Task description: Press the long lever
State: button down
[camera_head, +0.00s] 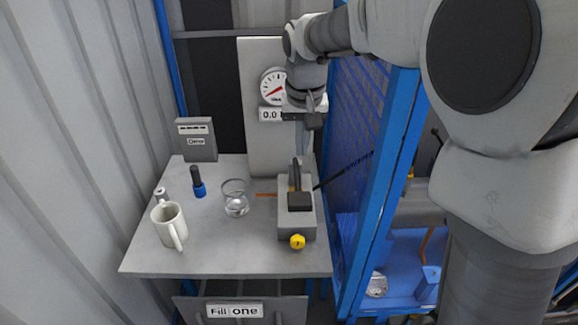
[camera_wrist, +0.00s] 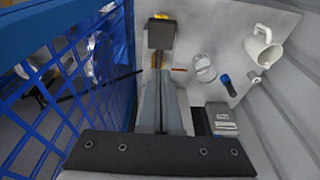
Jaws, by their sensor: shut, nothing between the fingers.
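A grey box (camera_head: 309,223) stands at the right of the table, with a black block (camera_head: 299,201) on top and a yellow knob (camera_head: 297,242) at its front. A long, thin black rod (camera_head: 345,169), which looks like the long lever, slants up to the right from the box toward the blue mesh. The rod also shows at left in the wrist view (camera_wrist: 100,86). My gripper (camera_head: 304,152) points down above the rear of the box. In the wrist view its fingers (camera_wrist: 159,75) are together and empty, below the black block (camera_wrist: 161,33). I cannot tell whether they touch anything.
A white mug (camera_head: 168,226), a blue-and-black item (camera_head: 198,184) and a clear glass (camera_head: 236,203) stand on the table (camera_head: 225,258) at left. A gauge panel (camera_head: 262,150) rises behind. A blue mesh frame (camera_head: 352,120) stands close at right.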

aim_at(298, 197)
jog(key=shift+w+a, duration=0.15)
jog(key=x, duration=0.4)
jog(key=s+x, duration=0.1)
jog(key=x, duration=0.7)
jog(key=shift+s+f, duration=0.15)
jog(key=shift+f, duration=0.95)
jog(key=shift+s+f, duration=0.1)
